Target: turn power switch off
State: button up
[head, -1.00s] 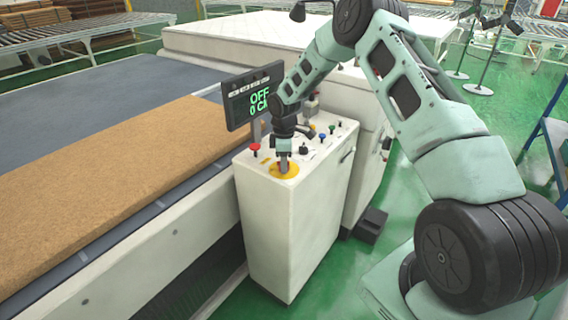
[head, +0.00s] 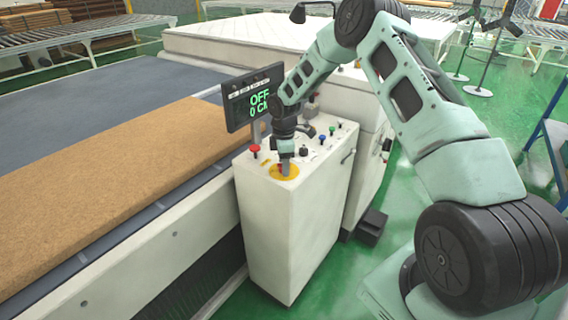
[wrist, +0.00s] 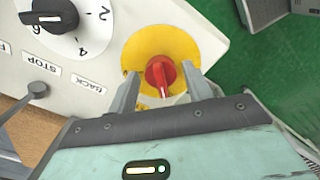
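The power switch (wrist: 160,72) is a red rotary knob on a round yellow plate (wrist: 140,50), on the white control cabinet's top. Its pointer end faces my gripper in the wrist view. My gripper (wrist: 159,78) is open, with one finger on each side of the red knob and a gap showing on both sides. In the head view my gripper (head: 285,170) points down over the yellow plate (head: 291,176), near the cabinet's front edge.
A black numbered dial (wrist: 50,14) and a lever (wrist: 37,89) are on the panel beside the switch. A red mushroom button (head: 255,149) stands at the panel's left. A brown mattress slab (head: 120,175) lies on the conveyor; a white mattress (head: 240,40) is behind.

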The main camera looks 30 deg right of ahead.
dwell(0.3)
notch_tip(320, 180, up, 17)
jog(key=b, duration=0.4)
jog(key=shift+r, duration=0.2)
